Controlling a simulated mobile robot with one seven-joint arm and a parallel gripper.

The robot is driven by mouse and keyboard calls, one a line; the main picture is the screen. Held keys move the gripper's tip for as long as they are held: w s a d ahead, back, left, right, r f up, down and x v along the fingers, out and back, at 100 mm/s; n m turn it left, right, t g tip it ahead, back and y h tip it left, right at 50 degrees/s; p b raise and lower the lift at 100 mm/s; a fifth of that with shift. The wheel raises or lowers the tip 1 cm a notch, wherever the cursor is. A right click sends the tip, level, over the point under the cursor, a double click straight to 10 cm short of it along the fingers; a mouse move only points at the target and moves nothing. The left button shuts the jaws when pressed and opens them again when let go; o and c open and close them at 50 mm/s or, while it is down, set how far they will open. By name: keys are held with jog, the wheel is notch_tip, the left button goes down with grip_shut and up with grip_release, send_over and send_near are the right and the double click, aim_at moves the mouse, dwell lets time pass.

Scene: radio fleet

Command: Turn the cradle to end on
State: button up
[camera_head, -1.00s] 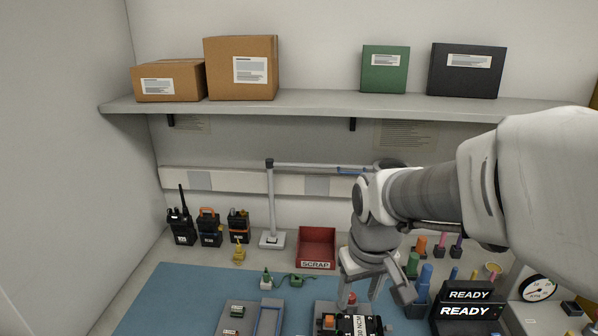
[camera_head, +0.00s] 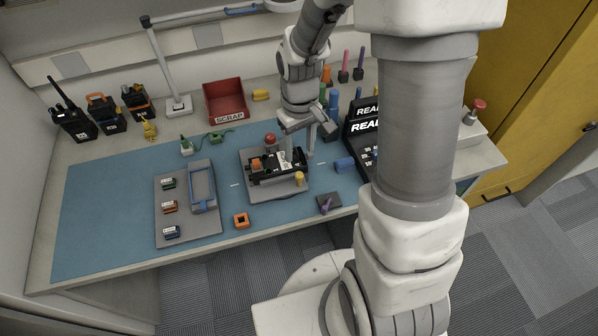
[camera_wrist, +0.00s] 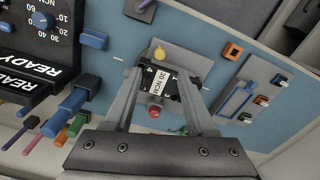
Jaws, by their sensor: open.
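The cradle (camera_head: 262,176) is a dark holder on a grey plate on the blue mat, with an orange block at its left end, a white label and a yellow knob (camera_head: 298,179) at its front right. A red knob (camera_head: 270,139) stands behind it. My gripper (camera_head: 308,148) is open and empty, pointing down at the cradle's back right end.
A grey board (camera_head: 187,229) with small coloured parts and a blue-edged tray lies left. An orange square part (camera_head: 241,221) lies in front. A red SCRAP bin (camera_head: 226,101) and radios (camera_head: 73,122) stand behind. Black READY units (camera_head: 364,128) stand close on the right.

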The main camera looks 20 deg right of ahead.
aim_at(300, 174)
notch_tip(300, 174, down, 12)
jog(key=shift+b, duration=0.3)
grip_shut()
dwell(0.4)
dwell(1.1)
